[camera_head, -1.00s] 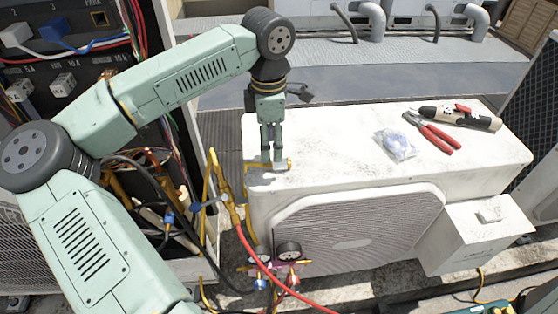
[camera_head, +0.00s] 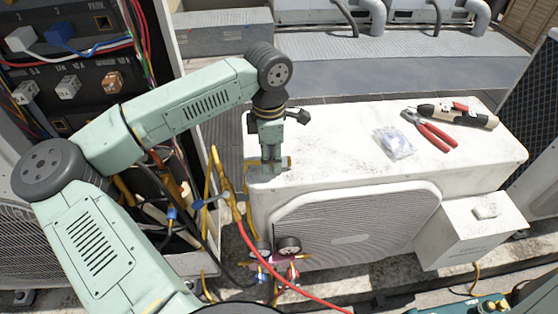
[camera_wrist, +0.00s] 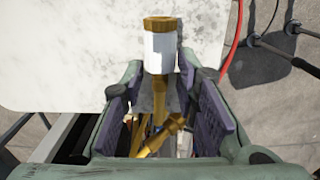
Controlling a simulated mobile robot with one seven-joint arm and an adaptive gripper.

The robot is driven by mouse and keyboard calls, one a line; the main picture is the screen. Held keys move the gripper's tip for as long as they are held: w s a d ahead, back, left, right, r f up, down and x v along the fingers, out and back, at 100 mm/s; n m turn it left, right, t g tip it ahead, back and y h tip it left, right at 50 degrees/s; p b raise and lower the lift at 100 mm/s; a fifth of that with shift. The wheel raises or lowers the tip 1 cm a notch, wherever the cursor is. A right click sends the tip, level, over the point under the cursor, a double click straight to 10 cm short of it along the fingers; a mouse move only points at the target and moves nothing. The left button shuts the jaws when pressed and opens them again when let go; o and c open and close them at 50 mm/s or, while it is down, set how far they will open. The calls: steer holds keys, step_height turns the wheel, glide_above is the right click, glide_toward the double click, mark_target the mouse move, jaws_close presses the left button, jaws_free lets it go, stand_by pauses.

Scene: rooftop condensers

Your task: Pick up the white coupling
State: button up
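The white coupling (camera_wrist: 160,52) shows in the wrist view as a short white cylinder with a brass hex end and a brass stem running back toward my gripper. It lies just beyond and between the fingertips of my gripper (camera_wrist: 160,92). The purple-padded fingers stand apart on either side, with gaps to the stem. In the head view my gripper (camera_head: 271,166) points down at the left end of the white condenser top (camera_head: 330,150). A little brass (camera_head: 288,161) shows beside the fingertips; the fingers hide most of the coupling there.
A clear plastic bag (camera_head: 394,143), red-handled pliers (camera_head: 434,134) and a white-and-black tool (camera_head: 458,117) lie on the condenser's right part. Gauges (camera_head: 289,246) and hoses hang at its front left. An open wired panel (camera_head: 75,70) stands left. The condenser's middle top is clear.

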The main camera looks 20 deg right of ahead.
jaws_close()
steer(key=shift+r, duration=0.15)
steer(key=shift+r+b, duration=0.45)
steer(key=shift+r, duration=0.1)
step_height(320, 180, up, 2)
steer(key=shift+r+b, duration=0.1)
steer(key=shift+b, duration=0.45)
steer(key=s+d+r+b, duration=0.1)
steer(key=s+b, duration=0.3)
steer(key=s, duration=1.2)
steer(key=shift+d+r, duration=0.25)
steer(key=shift+d, duration=0.45)
steer(key=shift+c, duration=0.5)
jaws_free()
jaws_close()
